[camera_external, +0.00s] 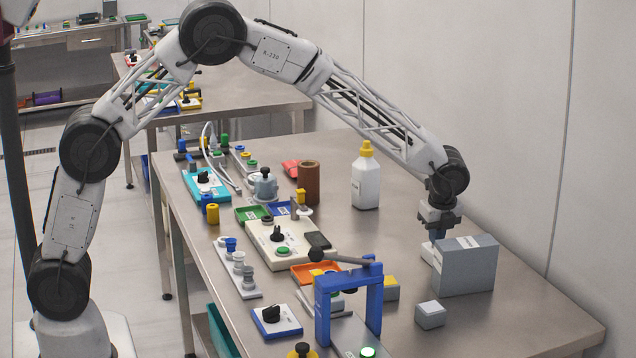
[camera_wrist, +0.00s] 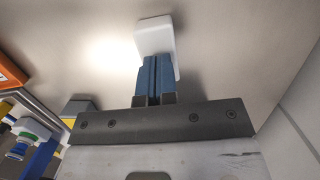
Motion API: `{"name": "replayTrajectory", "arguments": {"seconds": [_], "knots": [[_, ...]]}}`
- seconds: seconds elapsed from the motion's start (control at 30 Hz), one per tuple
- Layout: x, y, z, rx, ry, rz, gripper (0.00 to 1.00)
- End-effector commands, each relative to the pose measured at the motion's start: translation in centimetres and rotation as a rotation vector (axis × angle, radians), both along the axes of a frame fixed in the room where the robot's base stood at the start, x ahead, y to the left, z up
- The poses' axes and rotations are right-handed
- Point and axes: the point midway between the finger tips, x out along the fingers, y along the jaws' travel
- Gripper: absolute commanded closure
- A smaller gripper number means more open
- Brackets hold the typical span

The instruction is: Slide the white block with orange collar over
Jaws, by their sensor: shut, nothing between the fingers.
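A white block (camera_wrist: 155,35) lies on the table just beyond my fingertips in the wrist view. In the external view a small part of it (camera_external: 428,253) shows at the left edge of a large grey box. No orange collar is visible on it. My gripper (camera_external: 434,238) points down at the table. Its blue fingers (camera_wrist: 154,62) are shut together with nothing between them. Their tips overlap the near side of the block in the wrist view; I cannot tell whether they touch it.
The large grey box (camera_external: 467,266) stands right beside my gripper. A small grey block (camera_external: 430,314) and a yellow-topped block (camera_external: 391,288) lie nearer the camera. A blue arch (camera_external: 322,310), an orange tray (camera_external: 312,272) and a white bottle (camera_external: 366,182) stand left. The table's right back is clear.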

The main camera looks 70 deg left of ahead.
Motion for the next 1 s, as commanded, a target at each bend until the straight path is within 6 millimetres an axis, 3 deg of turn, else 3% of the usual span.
{"name": "replayTrajectory", "arguments": {"seconds": [0.03, 0.33, 1.0], "knots": [[-0.6, -0.2, -1.7, 0.001, 0.022, -0.001, 1.0], [-0.6, -0.2, -1.6, 0.001, 0.022, -0.001, 1.0], [-0.2, 0.0, 0.9, 0.001, 0.008, -0.001, 1.0]]}}
